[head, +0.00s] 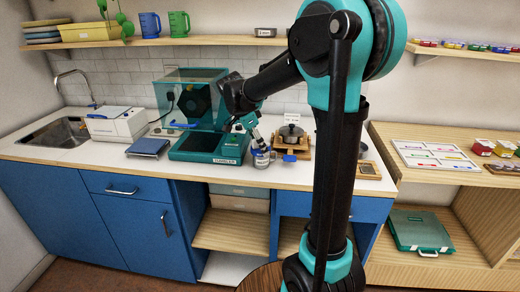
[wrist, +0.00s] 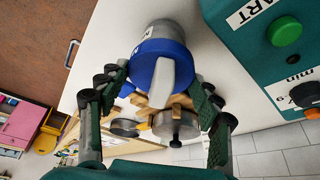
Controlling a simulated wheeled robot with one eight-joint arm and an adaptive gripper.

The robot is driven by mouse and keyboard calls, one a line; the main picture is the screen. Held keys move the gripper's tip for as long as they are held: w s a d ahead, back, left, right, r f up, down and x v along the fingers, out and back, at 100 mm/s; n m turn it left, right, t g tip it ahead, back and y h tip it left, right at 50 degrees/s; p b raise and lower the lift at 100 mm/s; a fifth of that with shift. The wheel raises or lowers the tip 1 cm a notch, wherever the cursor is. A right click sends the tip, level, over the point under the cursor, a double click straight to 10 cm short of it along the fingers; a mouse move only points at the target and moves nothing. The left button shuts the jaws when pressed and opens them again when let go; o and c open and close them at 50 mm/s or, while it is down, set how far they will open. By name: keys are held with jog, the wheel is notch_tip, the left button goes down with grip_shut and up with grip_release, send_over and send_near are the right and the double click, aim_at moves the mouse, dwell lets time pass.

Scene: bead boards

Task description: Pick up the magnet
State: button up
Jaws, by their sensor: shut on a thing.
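A jar with a blue lid (wrist: 150,62) lies between my fingers in the wrist view. A pale grey bar (wrist: 162,85) stands out from the lid toward the camera; I cannot tell whether it is a knob or something else. The jar (head: 261,159) stands on the white counter in the head view. My gripper (wrist: 163,82) has a finger on each side of the lid and is shut on it; it also shows just above the jar in the head view (head: 259,146). I cannot make out anything that is surely the magnet.
A teal machine (head: 208,148) stands close left of the jar, and its side with a green button (wrist: 285,32) shows in the wrist view. A wooden stand with a grey pot (head: 291,132) is close right. A blue-topped scale (head: 148,147) and a sink (head: 62,133) are farther left.

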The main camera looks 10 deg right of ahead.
jog(key=shift+c, duration=1)
jog(key=shift+r, duration=0.1)
